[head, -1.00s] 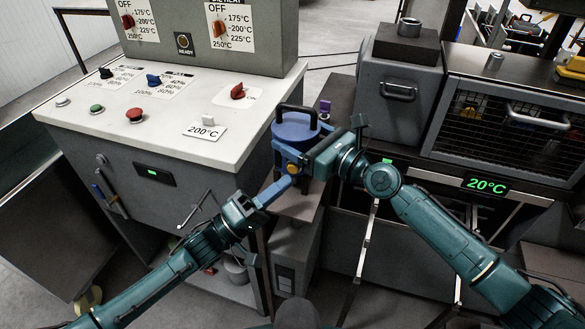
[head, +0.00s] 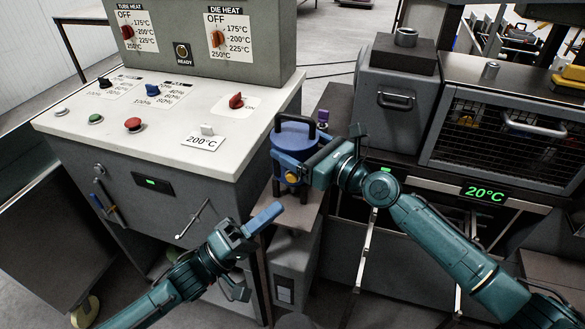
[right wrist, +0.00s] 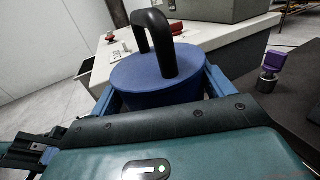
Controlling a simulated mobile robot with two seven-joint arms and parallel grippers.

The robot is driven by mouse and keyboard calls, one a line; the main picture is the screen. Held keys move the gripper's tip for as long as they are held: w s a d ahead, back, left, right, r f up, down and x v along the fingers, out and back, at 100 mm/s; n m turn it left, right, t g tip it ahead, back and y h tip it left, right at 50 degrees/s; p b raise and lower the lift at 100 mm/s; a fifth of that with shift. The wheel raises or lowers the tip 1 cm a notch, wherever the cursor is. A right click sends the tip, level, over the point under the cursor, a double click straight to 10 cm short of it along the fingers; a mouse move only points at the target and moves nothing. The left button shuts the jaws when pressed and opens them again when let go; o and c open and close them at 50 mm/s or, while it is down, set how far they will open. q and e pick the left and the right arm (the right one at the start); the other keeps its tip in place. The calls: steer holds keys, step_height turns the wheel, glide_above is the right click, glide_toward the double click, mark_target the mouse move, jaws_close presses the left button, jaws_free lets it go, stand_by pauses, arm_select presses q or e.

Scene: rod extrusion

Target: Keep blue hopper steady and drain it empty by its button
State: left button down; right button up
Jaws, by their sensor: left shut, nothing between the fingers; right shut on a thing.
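The blue hopper (head: 292,143) with a black arched handle stands upright on a brown stand beside the white-topped console. An orange button (head: 291,178) shows low on its front. My right gripper (head: 300,168) is shut on the hopper from the right. In the right wrist view the blue fingers reach along both sides of the hopper (right wrist: 150,85), with the handle above the lid. My left gripper (head: 264,217) is shut and empty, below and left of the button and apart from it. The hopper's inside is hidden by its lid.
The console (head: 235,150) with coloured buttons and switches is close on the left. A purple-topped object (head: 323,115) stands just behind the hopper. A grey box with a handle (head: 396,105) and a mesh-fronted cabinet (head: 500,135) stand on the right.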

steer(key=o, duration=1.6)
steer(key=shift+c, duration=0.2)
steer(key=v, duration=1.2)
arm_select(q)
steer(key=s+a+f+m+y+p, duration=0.3)
steer(key=s+a+f+y+p, duration=0.1)
steer(key=y, duration=0.4)
steer(key=s+a+f+m+g+y+p, duration=0.1)
steer(key=s+a+f+m+y+p, duration=0.1)
steer(key=s+a+f+y+p, duration=0.3)
steer(key=s+y, duration=0.3)
steer(key=s, duration=0.1)
steer(key=shift+s+a+f+m, duration=0.2)
steer(key=shift+a+f+m, duration=0.05)
steer(key=shift+a+m, duration=0.15)
arm_select(e)
steer(key=s+d+f+n+h, duration=0.2)
steer(key=s+f+n+h, duration=0.3)
steer(key=n, duration=0.9)
steer(key=s+d+f+n+h, duration=0.2)
steer(key=s+f+n+h, duration=0.3)
steer(key=s+f+n, duration=0.4)
steer(key=s+n, duration=0.5)
steer(key=n, duration=0.1)
steer(key=shift+s+d+f+g+h, duration=0.2)
steer(key=shift+s+g+h, duration=0.1)
steer(key=shift+g, duration=0.1)
